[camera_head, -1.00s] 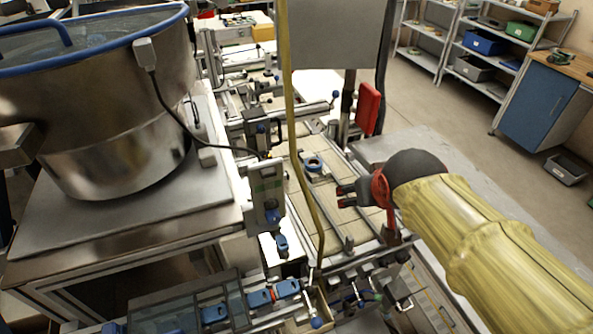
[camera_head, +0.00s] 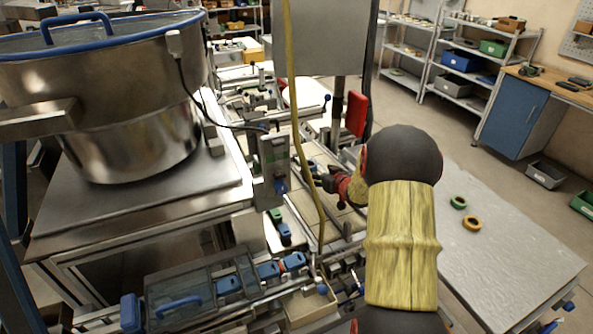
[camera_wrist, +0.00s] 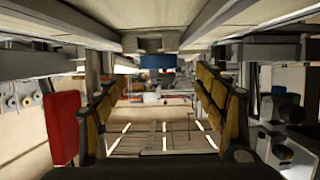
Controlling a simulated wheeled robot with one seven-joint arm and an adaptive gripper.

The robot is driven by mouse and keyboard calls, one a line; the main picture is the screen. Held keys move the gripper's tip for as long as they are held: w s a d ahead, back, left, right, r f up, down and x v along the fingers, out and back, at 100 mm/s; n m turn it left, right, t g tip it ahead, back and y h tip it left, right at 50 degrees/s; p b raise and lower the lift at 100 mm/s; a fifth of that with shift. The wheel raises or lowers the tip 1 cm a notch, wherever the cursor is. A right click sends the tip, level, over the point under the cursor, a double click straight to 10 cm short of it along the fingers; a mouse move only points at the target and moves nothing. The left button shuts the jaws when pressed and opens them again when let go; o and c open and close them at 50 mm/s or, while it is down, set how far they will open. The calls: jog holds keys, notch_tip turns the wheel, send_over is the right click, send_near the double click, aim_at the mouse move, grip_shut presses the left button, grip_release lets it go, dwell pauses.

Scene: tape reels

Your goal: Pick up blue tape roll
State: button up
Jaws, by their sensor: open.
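Nothing is held. In the head view my gripper (camera_head: 322,180) is low over the narrow work line, pointing left.
A yellow hose (camera_head: 300,130) hangs just left of the gripper. A red box (camera_head: 357,113) is on a post behind it. A large steel bowl (camera_head: 130,125) stands left. A grey table (camera_head: 500,245) at right bears a green roll (camera_head: 458,202) and a yellow roll (camera_head: 472,223).

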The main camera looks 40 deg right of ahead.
aim_at(313, 168)
jog(key=b+x, duration=0.2)
jog(key=x, duration=0.4)
jog(key=shift+w+d+f, duration=0.1)
jog(key=shift+d+f, duration=0.05)
jog(key=shift+f, duration=0.05)
jog(key=shift+w+d, duration=0.15)
jog(key=shift+w, duration=0.35)
jog(key=c, duration=1.3)
